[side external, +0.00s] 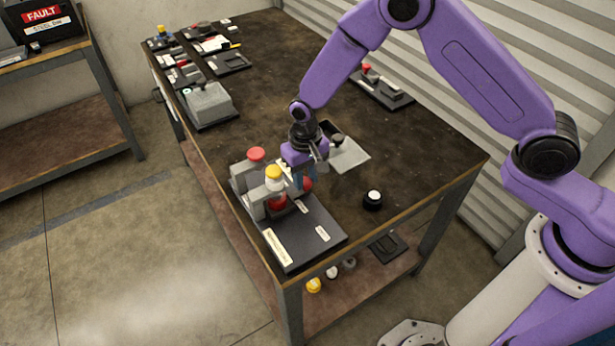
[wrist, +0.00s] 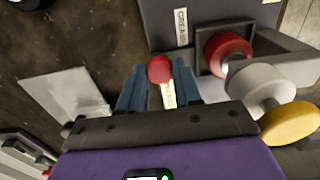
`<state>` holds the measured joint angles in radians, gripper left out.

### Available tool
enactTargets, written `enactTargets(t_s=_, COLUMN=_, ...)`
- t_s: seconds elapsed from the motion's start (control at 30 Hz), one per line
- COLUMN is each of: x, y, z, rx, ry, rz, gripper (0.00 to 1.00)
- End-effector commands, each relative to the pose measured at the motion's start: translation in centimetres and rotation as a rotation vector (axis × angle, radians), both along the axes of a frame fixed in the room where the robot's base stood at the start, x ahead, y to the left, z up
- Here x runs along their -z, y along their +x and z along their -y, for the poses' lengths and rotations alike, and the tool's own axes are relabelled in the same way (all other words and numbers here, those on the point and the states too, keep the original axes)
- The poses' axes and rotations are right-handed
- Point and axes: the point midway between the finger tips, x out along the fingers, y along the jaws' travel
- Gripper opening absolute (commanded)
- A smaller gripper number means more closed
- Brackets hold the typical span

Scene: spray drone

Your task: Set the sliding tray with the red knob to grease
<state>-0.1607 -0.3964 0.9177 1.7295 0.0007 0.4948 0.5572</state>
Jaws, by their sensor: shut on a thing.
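The red knob (wrist: 159,69) is a round ball between the two blue fingers of my gripper (wrist: 160,78), which is shut on it. In the side view the red knob (side external: 308,184) shows beside my gripper (side external: 302,175), low over the dark station plate (side external: 302,241). A label reading GREASE (wrist: 181,27) lies on the plate ahead of the fingers in the wrist view. A dark square frame around a red round part (wrist: 228,52) is to the right of the knob. The sliding tray itself is largely hidden, and I cannot tell its exact position.
Grey uprights with a red cap (side external: 256,154) and a yellow cap (side external: 273,172) stand close left of my gripper. A black round piece with a white top (side external: 373,199) stands to the right. A light grey plate (side external: 347,154) lies behind. Other fixtures occupy the far table.

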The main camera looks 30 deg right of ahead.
Motion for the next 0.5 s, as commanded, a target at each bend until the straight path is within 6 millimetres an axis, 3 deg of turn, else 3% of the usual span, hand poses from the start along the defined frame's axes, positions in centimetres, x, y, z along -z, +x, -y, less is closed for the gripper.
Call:
enactTargets(t_s=0.03, x=-0.05, y=0.06, z=-0.1, rx=-0.003, ry=0.002, rz=0.004, gripper=0.0)
enactTargets(t_s=0.07, x=-0.05, y=0.06, z=-0.1, rx=-0.003, ry=0.002, rz=0.004, gripper=0.39)
enactTargets(t_s=0.1, x=-0.05, y=0.05, z=-0.1, rx=-0.003, ry=0.002, rz=0.004, gripper=0.53)
enactTargets(t_s=0.13, x=-0.04, y=0.04, z=-0.09, rx=-0.003, ry=0.002, rz=0.003, gripper=0.59)
enactTargets(t_s=0.5, x=-0.4, y=0.02, z=-0.04, rx=-0.001, ry=0.001, rz=0.002, gripper=0.59)
